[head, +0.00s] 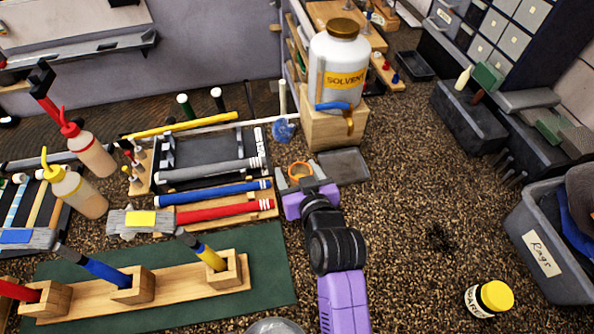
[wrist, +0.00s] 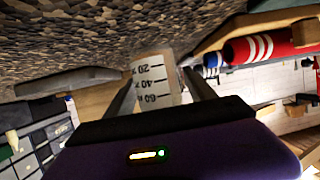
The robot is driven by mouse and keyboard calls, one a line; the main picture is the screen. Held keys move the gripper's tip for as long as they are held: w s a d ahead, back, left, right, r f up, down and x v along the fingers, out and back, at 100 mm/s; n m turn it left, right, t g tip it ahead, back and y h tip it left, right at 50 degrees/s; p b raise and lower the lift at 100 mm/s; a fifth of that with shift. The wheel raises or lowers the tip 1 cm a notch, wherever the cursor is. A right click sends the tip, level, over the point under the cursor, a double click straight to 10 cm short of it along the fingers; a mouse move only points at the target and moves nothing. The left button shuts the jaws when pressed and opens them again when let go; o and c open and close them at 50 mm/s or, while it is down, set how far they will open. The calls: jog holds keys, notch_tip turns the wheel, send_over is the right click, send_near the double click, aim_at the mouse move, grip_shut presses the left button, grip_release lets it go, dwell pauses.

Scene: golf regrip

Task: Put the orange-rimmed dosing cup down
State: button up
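The dosing cup (head: 300,169) shows its orange rim in the head view, between the fingertips of my gripper (head: 301,178). In the wrist view the pale cup (wrist: 156,82) has printed marks reading 20, 40 and 60, upside down in the picture. My gripper's fingers (wrist: 158,88) lie along both sides of the cup and appear closed on it. The cup is near the solvent stand's front left, left of a flat grey tray (head: 343,166). The cup's base and its contents are hidden, and I cannot tell its height above the bench.
A white solvent bottle (head: 337,65) stands on a wooden block (head: 331,130) behind the cup. Racked grips, including a blue one (head: 214,193) and a red one (head: 225,210), lie close to the left. Open speckled bench (head: 420,180) stretches right towards a rags bin (head: 540,250) and a yellow-lidded jar (head: 489,298).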

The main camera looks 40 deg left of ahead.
jog(key=shift+r, duration=0.1)
jog(key=shift+r, duration=0.1)
jog(key=b+v, duration=0.1)
jog(key=v, duration=1)
jog(key=shift+s+d, duration=0.25)
jog(key=shift+d, duration=0.1)
